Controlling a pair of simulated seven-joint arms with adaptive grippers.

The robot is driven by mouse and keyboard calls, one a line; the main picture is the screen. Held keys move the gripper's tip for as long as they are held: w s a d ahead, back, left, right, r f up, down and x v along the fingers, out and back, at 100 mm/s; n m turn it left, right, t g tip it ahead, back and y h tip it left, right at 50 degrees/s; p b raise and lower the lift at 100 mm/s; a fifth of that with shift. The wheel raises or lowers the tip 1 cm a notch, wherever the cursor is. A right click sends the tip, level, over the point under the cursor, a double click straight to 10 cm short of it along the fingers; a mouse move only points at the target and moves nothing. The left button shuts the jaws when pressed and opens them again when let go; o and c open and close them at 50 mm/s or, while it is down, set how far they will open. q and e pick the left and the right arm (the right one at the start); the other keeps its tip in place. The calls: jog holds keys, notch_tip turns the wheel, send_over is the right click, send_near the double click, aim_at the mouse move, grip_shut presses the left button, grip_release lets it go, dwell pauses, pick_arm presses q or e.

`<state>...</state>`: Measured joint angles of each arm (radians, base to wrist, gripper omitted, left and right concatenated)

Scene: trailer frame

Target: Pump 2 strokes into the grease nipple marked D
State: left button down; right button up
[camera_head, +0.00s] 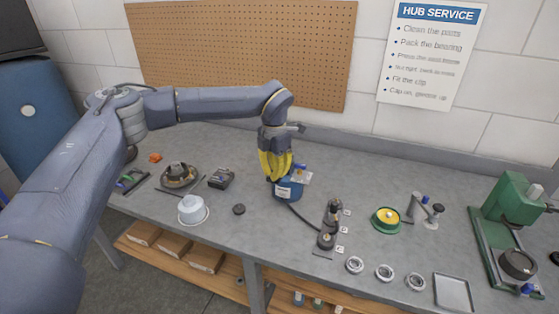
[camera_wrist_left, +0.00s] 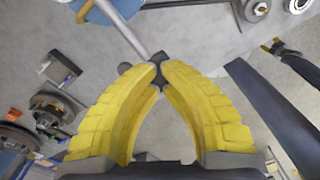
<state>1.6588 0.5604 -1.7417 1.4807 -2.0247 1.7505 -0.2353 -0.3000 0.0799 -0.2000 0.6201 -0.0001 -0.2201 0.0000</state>
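A blue grease pump (camera_head: 289,190) stands at the middle of the bench, with a pale label and a hose running to the right. My left gripper (camera_head: 276,178) is over it, pointing down and partly covering it. In the left wrist view the yellow fingertips (camera_wrist_left: 160,72) close on the dark end of the pump's grey lever (camera_wrist_left: 125,28). A dark upright nipple block (camera_head: 330,225) stands right of the pump, with several small white tags (camera_head: 341,230) beside it. The tag letters are too small to read surely, so I cannot pick out D. My right gripper does not show.
A white cup (camera_head: 192,209), a dark puck (camera_head: 239,209) and a plate with a hub part (camera_head: 178,175) lie to the left. A green and yellow part (camera_head: 386,219), several rings (camera_head: 385,272), a tray (camera_head: 453,292) and a green press (camera_head: 510,205) are right.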

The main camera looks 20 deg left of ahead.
pick_arm(q)
jog(key=shift+f, duration=0.2)
jog(key=shift+s+f, duration=0.1)
jog(key=shift+f, duration=1.4)
jog(key=shift+w+r, duration=0.25)
jog(key=shift+r, duration=1.15)
jog(key=shift+w+r, duration=0.25)
jog(key=shift+r, duration=1.2)
jog(key=shift+w+r, duration=0.25)
jog(key=shift+r, duration=1.15)
jog(key=shift+f, duration=0.15)
